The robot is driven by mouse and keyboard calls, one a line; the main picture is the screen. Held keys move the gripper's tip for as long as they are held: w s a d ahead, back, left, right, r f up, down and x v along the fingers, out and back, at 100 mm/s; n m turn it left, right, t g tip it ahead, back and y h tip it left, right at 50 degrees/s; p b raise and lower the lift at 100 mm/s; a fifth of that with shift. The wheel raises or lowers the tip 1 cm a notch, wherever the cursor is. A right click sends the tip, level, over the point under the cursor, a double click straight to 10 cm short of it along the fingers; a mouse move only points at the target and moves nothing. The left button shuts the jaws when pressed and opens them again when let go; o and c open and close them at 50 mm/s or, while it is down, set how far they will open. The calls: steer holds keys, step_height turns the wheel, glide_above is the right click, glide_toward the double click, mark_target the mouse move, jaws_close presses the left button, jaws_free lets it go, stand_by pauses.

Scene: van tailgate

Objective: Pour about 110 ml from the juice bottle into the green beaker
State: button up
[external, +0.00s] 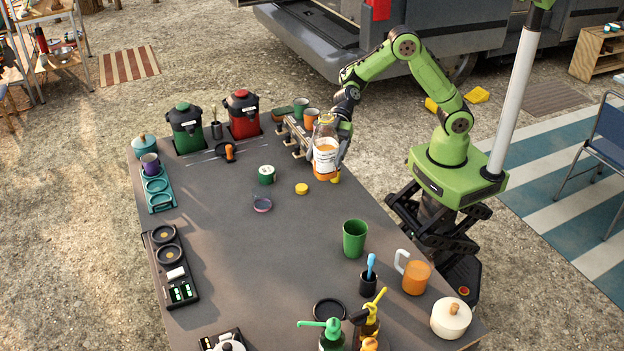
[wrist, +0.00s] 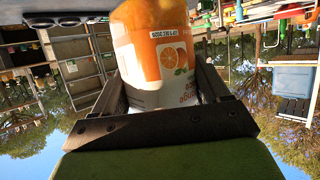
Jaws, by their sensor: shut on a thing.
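The green beaker (external: 354,238) stands upright on the table, nearer the camera and apart from the bottle. Its inside is mostly hidden.
A yellow lid (external: 301,188) lies beside the bottle. The table's middle (external: 270,240) is clear.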

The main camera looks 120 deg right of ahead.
steer(key=shift+r, duration=0.6)
steer(key=s+a+b, duration=0.4)
steer(key=a+b, duration=0.3)
steer(key=a, duration=0.5)
steer(key=s+a+b, duration=0.5)
steer(key=a+b, duration=0.1)
steer(key=a, duration=0.5)
steer(key=f, duration=1.4)
steer(key=shift+a, duration=0.25)
steer(key=shift+r+m, duration=0.2)
steer(key=shift+m, duration=0.1)
